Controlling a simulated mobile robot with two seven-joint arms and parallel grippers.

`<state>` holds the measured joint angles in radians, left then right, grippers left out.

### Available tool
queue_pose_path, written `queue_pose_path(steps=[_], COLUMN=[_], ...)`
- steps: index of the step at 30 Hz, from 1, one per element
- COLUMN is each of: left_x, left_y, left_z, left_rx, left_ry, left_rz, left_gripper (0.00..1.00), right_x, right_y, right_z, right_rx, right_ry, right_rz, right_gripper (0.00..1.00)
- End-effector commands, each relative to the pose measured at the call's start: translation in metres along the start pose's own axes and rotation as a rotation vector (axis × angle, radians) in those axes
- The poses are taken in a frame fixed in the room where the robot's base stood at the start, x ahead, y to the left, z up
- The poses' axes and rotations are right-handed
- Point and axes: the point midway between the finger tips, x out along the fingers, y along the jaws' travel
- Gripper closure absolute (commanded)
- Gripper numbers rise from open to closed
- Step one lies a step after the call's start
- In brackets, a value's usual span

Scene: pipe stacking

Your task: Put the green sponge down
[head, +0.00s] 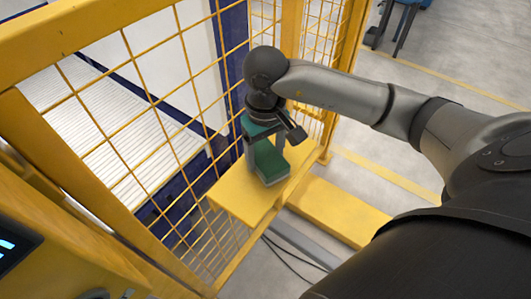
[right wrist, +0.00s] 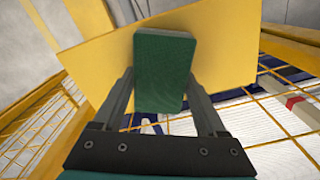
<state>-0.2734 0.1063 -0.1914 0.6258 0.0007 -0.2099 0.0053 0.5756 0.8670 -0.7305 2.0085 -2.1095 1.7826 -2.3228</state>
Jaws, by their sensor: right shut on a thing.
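The green sponge (head: 270,163) is a block with a dark green face and a paler grey-green edge. My right gripper (head: 266,156) points down over the yellow shelf (head: 235,197) and is shut on the sponge. In the right wrist view, the sponge (right wrist: 163,72) sits between the two fingers (right wrist: 163,80), with the yellow shelf (right wrist: 222,40) behind it. The sponge is at or just above the shelf surface; I cannot tell whether it touches. My left gripper is not in view.
A yellow mesh fence (head: 150,125) stands along the left of the shelf, with a white slatted conveyor (head: 85,105) behind it. A yellow beam (head: 335,212) runs low at the shelf's right. The shelf's front left part is bare.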

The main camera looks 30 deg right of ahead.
Motion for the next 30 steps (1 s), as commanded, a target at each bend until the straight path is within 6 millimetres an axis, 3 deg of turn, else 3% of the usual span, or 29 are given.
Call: queue_pose_path(steps=[4, 5, 11, 22, 30], left_x=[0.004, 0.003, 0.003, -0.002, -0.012], left_y=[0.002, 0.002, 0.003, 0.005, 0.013], left_z=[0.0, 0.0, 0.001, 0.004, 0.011], left_rx=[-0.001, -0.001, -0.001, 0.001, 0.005], left_ry=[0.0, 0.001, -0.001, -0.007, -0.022], left_rz=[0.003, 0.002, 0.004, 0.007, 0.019], left_gripper=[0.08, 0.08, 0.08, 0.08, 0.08], right_x=[0.003, 0.003, 0.002, -0.002, -0.057], right_y=[0.0, 0.0, 0.0, 0.0, 0.0], right_z=[0.0, 0.0, 0.0, 0.0, -0.001], right_rx=[0.0, 0.0, 0.0, 0.0, -0.002], right_ry=[0.0, 0.0, -0.001, -0.001, 0.006], right_rz=[0.001, 0.001, 0.0, 0.0, 0.001], right_gripper=[0.7, 0.24, 0.01, 0.0, 0.0])
